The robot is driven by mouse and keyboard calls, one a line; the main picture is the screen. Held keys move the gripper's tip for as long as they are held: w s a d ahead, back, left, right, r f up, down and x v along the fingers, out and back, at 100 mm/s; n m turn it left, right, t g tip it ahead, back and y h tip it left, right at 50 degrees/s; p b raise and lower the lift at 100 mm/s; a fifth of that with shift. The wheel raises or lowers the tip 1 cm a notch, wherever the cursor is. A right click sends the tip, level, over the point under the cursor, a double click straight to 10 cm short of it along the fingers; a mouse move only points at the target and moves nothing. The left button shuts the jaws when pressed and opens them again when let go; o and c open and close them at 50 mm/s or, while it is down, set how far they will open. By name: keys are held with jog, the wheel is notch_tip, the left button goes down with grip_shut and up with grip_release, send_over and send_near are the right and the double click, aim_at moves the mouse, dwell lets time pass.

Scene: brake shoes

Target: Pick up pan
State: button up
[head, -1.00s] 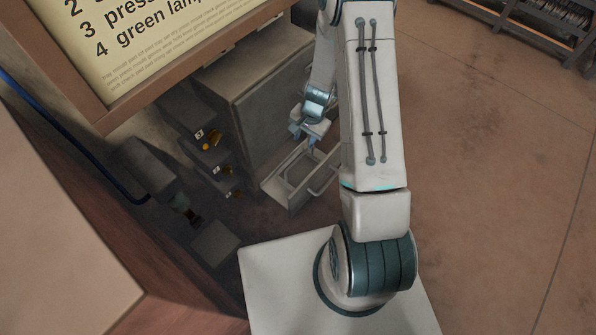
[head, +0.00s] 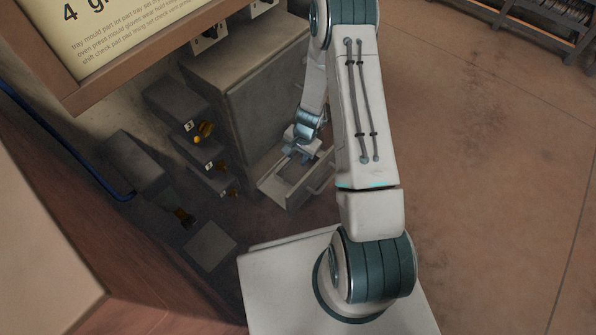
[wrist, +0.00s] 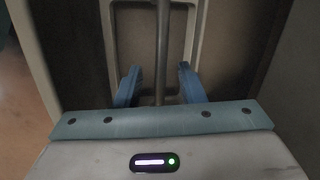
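The pan (head: 294,172) looks like a shallow grey rectangular tray lying in a pulled-out drawer (head: 270,191). In the wrist view the pan's pale raised rim (wrist: 110,40) shows beyond the fingers. A thin grey bar (wrist: 162,45) runs along the middle of the picture, over the pan, and looks like a handle. My gripper (head: 292,154) is over the drawer, pointing down at it. In the wrist view my gripper (wrist: 158,80) is open, with one blue finger on each side of the bar and gaps between. I cannot tell how far above the pan the fingertips are.
The drawer belongs to a grey cabinet (head: 250,90), which rises behind my gripper. The drawer's pull handle (head: 322,178) sticks out at its front. Grey boxes with amber parts (head: 204,132) are at the left. A large sign (head: 140,35) stands upper left. Open floor (head: 490,190) lies right.

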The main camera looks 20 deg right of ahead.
jog(key=shift+a+f, duration=0.1)
jog(key=shift+f, duration=0.55)
jog(key=shift+r, duration=0.1)
grip_shut()
dwell(0.8)
